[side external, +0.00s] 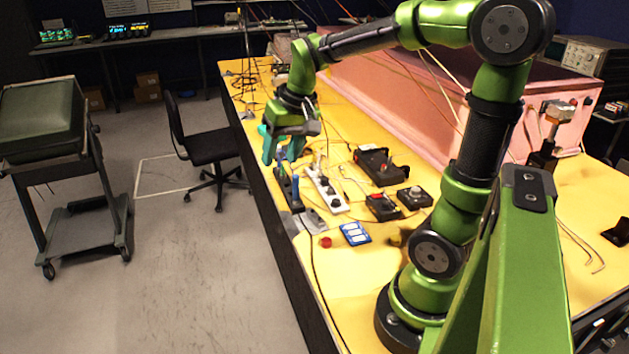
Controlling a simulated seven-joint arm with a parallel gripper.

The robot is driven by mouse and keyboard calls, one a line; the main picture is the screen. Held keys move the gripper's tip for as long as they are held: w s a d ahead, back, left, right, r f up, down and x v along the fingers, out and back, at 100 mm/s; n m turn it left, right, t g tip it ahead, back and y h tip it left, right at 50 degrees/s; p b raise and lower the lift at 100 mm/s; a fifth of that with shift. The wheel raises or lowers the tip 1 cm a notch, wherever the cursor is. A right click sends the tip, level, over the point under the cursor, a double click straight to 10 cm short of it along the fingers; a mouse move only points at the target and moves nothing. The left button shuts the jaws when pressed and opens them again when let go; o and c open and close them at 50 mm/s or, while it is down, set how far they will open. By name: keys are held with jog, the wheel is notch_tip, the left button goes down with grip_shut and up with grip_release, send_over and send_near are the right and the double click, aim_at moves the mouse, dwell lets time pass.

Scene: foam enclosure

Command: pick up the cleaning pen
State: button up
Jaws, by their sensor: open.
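My gripper (281,154), with teal fingers, is open above the left edge of the yellow table (365,290). Nothing shows between its fingers. Below it lie a dark strip (283,184) and a slim blue upright item (296,188). I cannot tell for sure which item is the cleaning pen; the small things under the gripper are too small and crowded to make out.
A white strip with black knobs (325,190) lies right of the gripper. Nearby are a black case (380,165), a joystick box (414,197), a black-and-red device (383,207), a blue panel (355,233) and a red cap (325,242). A pink foam wall (400,105) stands behind.

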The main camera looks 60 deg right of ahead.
aim_at(296, 175)
jog(key=w+d+f+g, duration=0.2)
jog(key=w+d+g, duration=0.25)
jog(key=d, duration=0.85)
jog(key=shift+n+t, duration=0.3)
jog(key=shift+t, duration=0.15)
jog(key=f, duration=0.7)
jog(key=w+f, duration=0.1)
jog(key=f, duration=0.2)
jog(key=shift+d+f, duration=0.2)
jog(key=shift+f, duration=0.15)
jog(key=f, duration=0.4)
jog(key=shift+s+d+f, duration=0.1)
jog(key=shift+s, duration=0.3)
jog(key=shift+f, duration=0.55)
grip_shut()
